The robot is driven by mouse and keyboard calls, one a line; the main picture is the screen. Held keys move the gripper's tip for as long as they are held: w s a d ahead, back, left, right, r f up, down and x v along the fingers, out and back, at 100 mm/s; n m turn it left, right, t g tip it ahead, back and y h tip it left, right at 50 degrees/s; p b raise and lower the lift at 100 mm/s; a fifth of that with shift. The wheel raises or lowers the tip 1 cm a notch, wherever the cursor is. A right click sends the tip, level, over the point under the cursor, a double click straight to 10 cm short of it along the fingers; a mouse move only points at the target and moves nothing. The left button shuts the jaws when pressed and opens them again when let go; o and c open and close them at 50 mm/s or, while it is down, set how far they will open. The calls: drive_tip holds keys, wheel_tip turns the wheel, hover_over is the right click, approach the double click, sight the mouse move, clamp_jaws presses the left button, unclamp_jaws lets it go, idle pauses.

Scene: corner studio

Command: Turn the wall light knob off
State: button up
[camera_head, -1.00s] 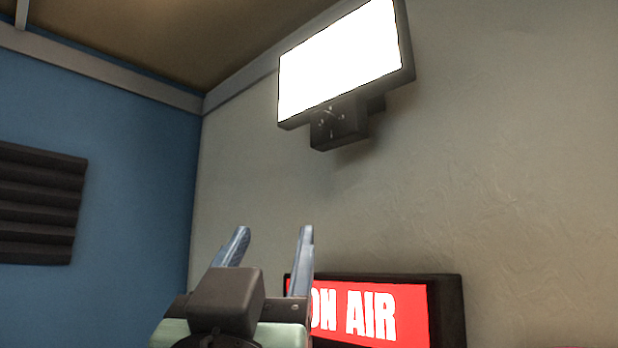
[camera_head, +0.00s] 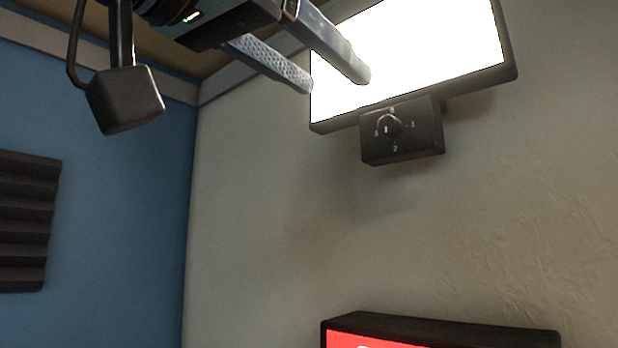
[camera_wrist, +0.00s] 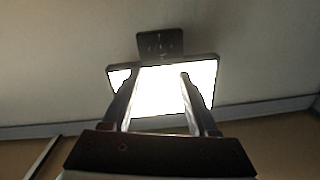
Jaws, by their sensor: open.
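The wall light (camera_head: 440,45) is a bright white lit panel in a dark frame, high on the beige wall. Below it is a dark control box (camera_head: 430,140) with a round knob (camera_head: 390,127) and small white marks around it. My gripper (camera_head: 338,82) is open and empty, in front of the panel's left part, up and left of the knob. In the wrist view the two fingers (camera_wrist: 158,75) overlap the lit panel (camera_wrist: 158,95), and the control box (camera_wrist: 160,44) lies beyond the fingertips. The fingers appear apart from the knob.
A red sign (camera_head: 375,341) in a black frame is below on the wall. A dark foam panel (camera_head: 25,220) is on the blue wall at left. The wall between the control box and the sign is clear.

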sight(386, 123)
drive_tip(key=p+x, duration=0.5)
drive_tip(key=x, duration=0.6)
drive_tip(key=shift+r+p, duration=0.15)
drive_tip(key=shift+p, duration=0.2)
drive_tip(key=shift+w+d, duration=0.25)
drive_tip(key=shift+w, duration=0.2)
clamp_jaws()
